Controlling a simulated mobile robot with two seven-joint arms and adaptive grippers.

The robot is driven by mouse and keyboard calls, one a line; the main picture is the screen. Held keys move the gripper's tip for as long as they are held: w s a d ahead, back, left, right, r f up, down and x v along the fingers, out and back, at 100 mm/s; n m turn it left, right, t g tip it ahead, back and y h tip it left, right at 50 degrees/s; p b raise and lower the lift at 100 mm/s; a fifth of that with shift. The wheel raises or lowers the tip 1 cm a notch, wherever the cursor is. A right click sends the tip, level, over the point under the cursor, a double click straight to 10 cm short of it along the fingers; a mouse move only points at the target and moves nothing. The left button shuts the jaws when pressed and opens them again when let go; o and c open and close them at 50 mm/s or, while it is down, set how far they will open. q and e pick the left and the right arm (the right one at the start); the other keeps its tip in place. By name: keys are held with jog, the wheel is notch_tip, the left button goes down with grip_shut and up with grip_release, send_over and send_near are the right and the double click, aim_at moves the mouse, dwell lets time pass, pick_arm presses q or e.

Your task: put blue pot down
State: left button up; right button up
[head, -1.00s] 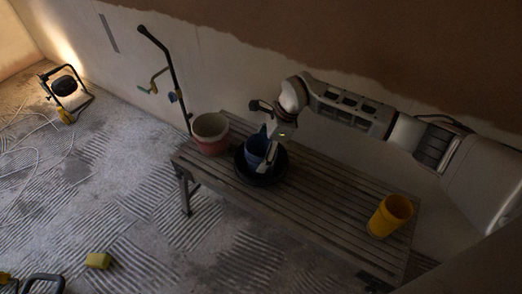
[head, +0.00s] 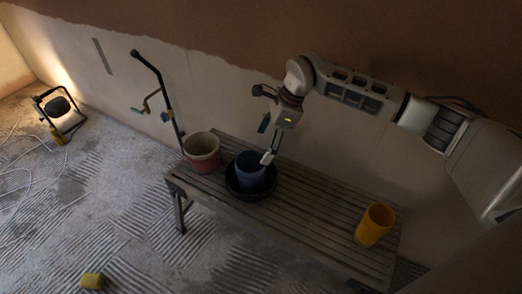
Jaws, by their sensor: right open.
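The blue pot (head: 249,168) stands upright inside a dark round bowl (head: 238,190) on the slatted wooden bench (head: 310,212). My right gripper (head: 266,142) is open, above and just right of the pot. One finger is near the pot's right rim; I cannot tell whether it touches. The other finger is raised behind the pot. My left gripper is not in view.
A red and white pot (head: 202,152) stands at the bench's left end. A yellow pot (head: 375,224) stands near its right end. The bench between bowl and yellow pot is clear. A work lamp (head: 58,108) and a yellow sponge (head: 92,281) are on the floor.

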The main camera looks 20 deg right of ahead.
jog(key=shift+r, duration=0.2)
jog(key=s+a+f+g+y, duration=0.1)
jog(key=s+a+y, duration=0.15)
jog(key=a, duration=0.25)
jog(key=s+a+f+y, duration=0.1)
jog(key=s+a+f, duration=0.1)
jog(key=s+a, duration=0.3)
jog(key=s+a+r+m+t+y, duration=0.2)
jog(key=s+a+r+m+y, duration=0.3)
jog(key=a, duration=0.3)
jog(key=s+a+r+m+t+y, duration=0.2)
jog(key=s+a+m+y, duration=0.1)
jog(key=a+m+y, duration=0.4)
jog(key=d+f+m+t+h, duration=0.5)
jog(key=d+m+t+h, duration=0.55)
jog(key=m, duration=1.05)
jog(key=s+d+f+m+g+h, duration=0.2)
jog(key=s+d+f+m+h, duration=0.1)
jog(key=s+d+f+m, duration=0.2)
jog(key=s+d+f+m+g+h, duration=0.2)
jog(key=s+d+f+m+h, duration=0.2)
jog(key=s+f, duration=0.5)
jog(key=s+d+m, duration=0.1)
jog(key=d+m, duration=0.1)
jog(key=m, duration=0.1)
jog(key=shift+s+f+m, duration=0.25)
jog(key=shift+f+m, duration=0.05)
jog(key=shift+f, duration=0.1)
jog(key=shift+d, duration=0.1)
